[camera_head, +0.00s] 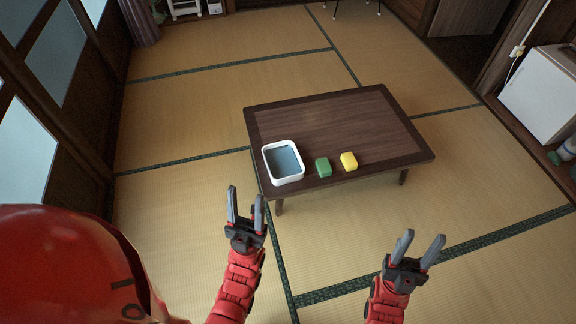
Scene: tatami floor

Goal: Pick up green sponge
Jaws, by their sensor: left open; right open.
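The green sponge (323,167) lies on the low wooden table (340,120), near its front edge. It sits between a white basin and a yellow sponge. My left gripper (246,194) is open and empty, in front of the table and to the lower left of the green sponge in the picture. My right gripper (418,243) is open and empty, lower right of the sponge and further from the table. Neither gripper touches anything. The sponge is in full view.
A white basin (269,167) with a blue-grey inside stands left of the green sponge. The yellow sponge (348,161) lies just right of it. The back of the tabletop is clear. A white cabinet (543,92) stands at the right, with bottles beside it. Tatami floor surrounds the table.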

